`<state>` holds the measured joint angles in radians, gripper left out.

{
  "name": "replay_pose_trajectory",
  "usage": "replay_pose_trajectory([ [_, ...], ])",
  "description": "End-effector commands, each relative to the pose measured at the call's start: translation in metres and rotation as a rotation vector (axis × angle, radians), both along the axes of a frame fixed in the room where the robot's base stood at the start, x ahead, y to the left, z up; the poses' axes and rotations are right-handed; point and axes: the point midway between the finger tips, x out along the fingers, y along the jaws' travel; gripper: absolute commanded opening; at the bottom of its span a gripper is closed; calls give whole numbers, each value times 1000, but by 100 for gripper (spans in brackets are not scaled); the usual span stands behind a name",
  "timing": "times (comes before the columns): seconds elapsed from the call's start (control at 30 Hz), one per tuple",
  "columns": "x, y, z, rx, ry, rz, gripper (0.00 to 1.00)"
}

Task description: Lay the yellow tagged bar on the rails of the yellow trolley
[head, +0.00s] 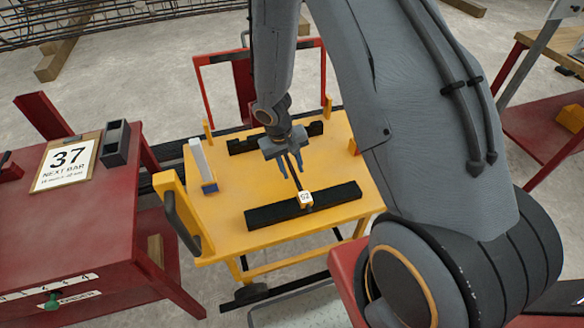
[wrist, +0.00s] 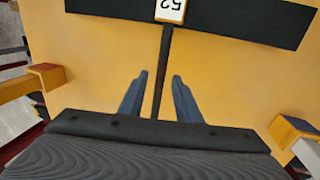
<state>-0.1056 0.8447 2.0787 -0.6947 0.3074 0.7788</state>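The yellow trolley (head: 225,220) stands in the middle of the head view, with a near black rail (head: 345,193) and a far black rail (head: 243,146) on its top. A thin dark bar (wrist: 165,70) runs toward the near rail. Its tag (head: 305,198), white-faced with yellowish sides and marked 52, sits at that rail. The bar's other end is hidden under my gripper. My gripper (head: 291,168) is low over the trolley top, between the rails. In the wrist view its blue fingers (wrist: 159,76) stand apart on either side of the bar, with gaps showing.
A red table (head: 80,230) on the left carries a board reading 37 NEXT BAR (head: 67,162) and a dark holder (head: 115,143). Yellow posts rise at the trolley's corners. A red frame (head: 262,85) is behind.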

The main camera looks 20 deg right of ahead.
Motion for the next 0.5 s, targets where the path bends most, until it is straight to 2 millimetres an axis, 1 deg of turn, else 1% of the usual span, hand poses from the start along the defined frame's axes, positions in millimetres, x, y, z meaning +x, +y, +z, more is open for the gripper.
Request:
replay_pose_trajectory([
  [0.17,0,0,3,0,0,0,31],
  [0.23,1,1,8,0,-2,-1,31],
  [0.37,1,5,27,0,-4,0,31],
  [0.5,2,10,53,1,-5,0,31],
])
